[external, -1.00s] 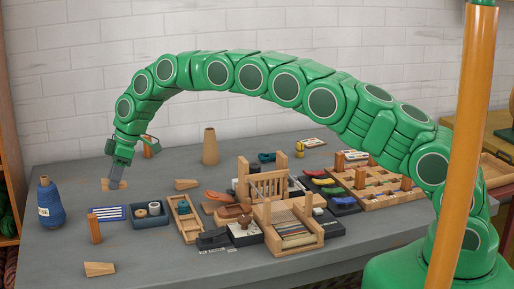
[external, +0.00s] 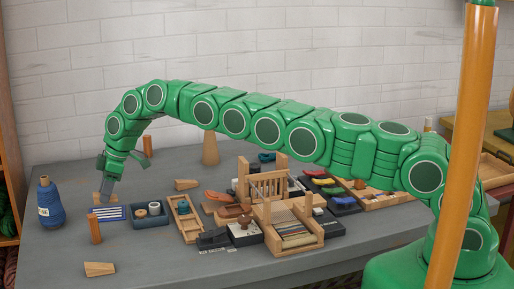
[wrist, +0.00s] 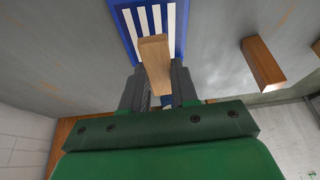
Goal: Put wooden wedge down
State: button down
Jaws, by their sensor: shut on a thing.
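My gripper (external: 107,191) is low over the left part of the grey table, just behind the blue striped card (external: 112,213). It is shut on a wooden wedge (external: 99,197). In the wrist view, the pale wedge (wrist: 154,58) sits between the two dark fingers of my gripper (wrist: 157,82) and overlaps the white-striped blue card (wrist: 179,20). I cannot tell whether the wedge touches the table or card. Two other wooden wedges lie loose, one at the front left (external: 100,269) and one farther back (external: 186,184).
A blue yarn cone (external: 50,207) stands left of the card. A wooden post (external: 95,229) stands in front of it, and a dark tray with spools (external: 150,220) is to its right. A small loom (external: 290,220) fills mid-table. The front left table is mostly bare.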

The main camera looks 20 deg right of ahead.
jog(key=shift+a+f, duration=0.1)
jog(key=shift+f, duration=0.05)
jog(key=shift+w+f, duration=0.15)
jog(key=shift+f, duration=1.5)
jog(key=shift+f, duration=0.1)
jog(key=c, duration=0.9)
grip_release()
jog(key=shift+o, duration=0.2)
jog(key=v, duration=1.2)
